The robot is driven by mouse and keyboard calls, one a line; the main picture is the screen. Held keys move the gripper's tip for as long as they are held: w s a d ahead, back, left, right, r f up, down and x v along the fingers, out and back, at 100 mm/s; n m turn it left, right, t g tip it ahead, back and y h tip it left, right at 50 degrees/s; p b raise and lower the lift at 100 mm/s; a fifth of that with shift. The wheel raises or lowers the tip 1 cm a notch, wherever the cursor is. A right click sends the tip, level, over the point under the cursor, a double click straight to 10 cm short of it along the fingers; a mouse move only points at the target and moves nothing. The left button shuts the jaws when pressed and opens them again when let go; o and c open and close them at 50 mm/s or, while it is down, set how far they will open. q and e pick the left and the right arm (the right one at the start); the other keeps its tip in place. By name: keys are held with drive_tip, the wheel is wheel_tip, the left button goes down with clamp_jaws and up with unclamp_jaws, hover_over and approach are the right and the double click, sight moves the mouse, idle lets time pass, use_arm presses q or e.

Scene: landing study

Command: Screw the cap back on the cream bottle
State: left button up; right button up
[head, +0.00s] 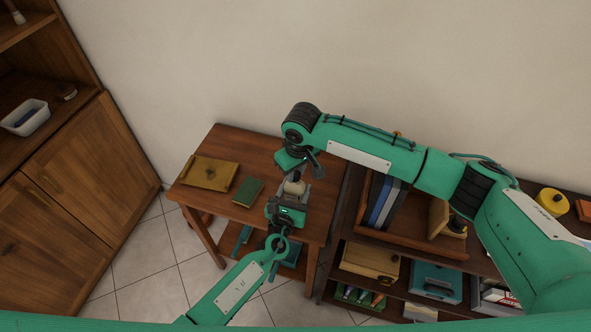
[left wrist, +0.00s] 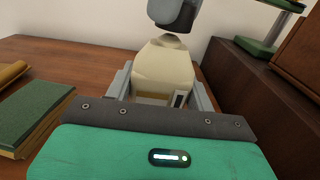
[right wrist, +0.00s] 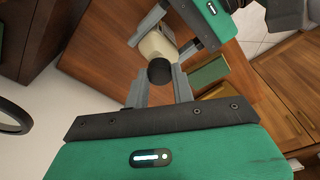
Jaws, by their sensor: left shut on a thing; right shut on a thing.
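The cream bottle (head: 294,187) stands upright at the right side of the small wooden table, and it fills the middle of the left wrist view (left wrist: 163,68). My left gripper (left wrist: 162,88) is shut on its body, one grey finger on each side. My right gripper (right wrist: 160,82) is right above the bottle, pointing down, shut on the dark round cap (right wrist: 160,71). In the right wrist view the cap lines up with the bottle top (right wrist: 155,47). In the left wrist view a dark grey part hangs over the narrow neck. I cannot tell whether cap and neck touch.
A low shelf with binders (head: 384,202) and boxes stands close on the right. A wooden cabinet (head: 75,170) is at the far left.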

drive_tip(key=shift+f, duration=0.55)
drive_tip(key=o, duration=0.9)
drive_tip(key=shift+o, duration=0.2)
drive_tip(key=shift+r, duration=0.1)
drive_tip(key=shift+r, duration=2.2)
drive_tip(key=shift+c, duration=0.3)
